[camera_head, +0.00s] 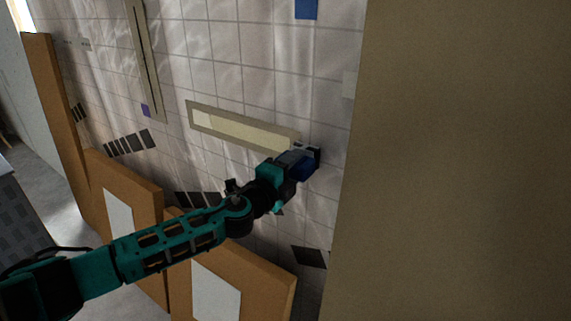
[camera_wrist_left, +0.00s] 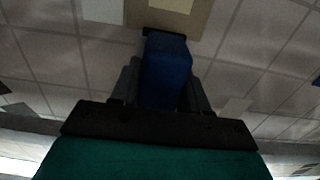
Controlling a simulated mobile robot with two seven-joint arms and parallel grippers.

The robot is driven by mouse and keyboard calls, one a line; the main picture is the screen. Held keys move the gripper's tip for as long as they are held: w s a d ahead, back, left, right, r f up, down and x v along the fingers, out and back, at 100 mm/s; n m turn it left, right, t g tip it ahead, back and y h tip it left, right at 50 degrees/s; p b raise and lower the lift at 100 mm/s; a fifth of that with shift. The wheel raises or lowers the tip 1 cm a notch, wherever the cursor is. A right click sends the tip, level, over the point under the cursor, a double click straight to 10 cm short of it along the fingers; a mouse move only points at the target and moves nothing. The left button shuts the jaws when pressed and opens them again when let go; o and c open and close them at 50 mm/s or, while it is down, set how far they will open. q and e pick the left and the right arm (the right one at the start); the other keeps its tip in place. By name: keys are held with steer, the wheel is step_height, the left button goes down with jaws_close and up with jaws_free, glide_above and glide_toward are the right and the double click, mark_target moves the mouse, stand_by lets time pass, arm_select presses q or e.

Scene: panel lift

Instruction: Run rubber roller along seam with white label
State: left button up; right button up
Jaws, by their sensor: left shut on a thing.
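A long beige strip with a pale inner band, the horizontal seam (camera_head: 240,128), runs across the tiled wall. A white label (camera_head: 202,119) is at its left end. My left gripper (camera_head: 288,165) is at the seam's right end, shut on the blue handle of the rubber roller (camera_head: 303,168). In the left wrist view the blue handle (camera_wrist_left: 166,72) stands between the fingers of my left gripper (camera_wrist_left: 162,92), and part of the beige strip (camera_wrist_left: 200,20) shows beyond it. I cannot tell whether the roller touches the wall. My right gripper is out of view.
A second, upright strip (camera_head: 143,60) with a dark slit is on the wall at upper left. Orange-brown panels (camera_head: 125,178) stand low before the wall. A large plain brown surface (camera_head: 455,160) fills the right side. Blue (camera_head: 306,8) and purple (camera_head: 146,111) patches mark the wall.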

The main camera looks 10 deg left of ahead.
arm_select(q)
steer(key=d, duration=0.1)
steer(key=s+d, duration=0.1)
steer(key=d, duration=0.3)
steer(key=shift+s, duration=0.3)
stand_by(0.4)
steer(key=shift+v, duration=3)
steer(key=shift+v, duration=1.5)
steer(key=shift+a+r, duration=0.1)
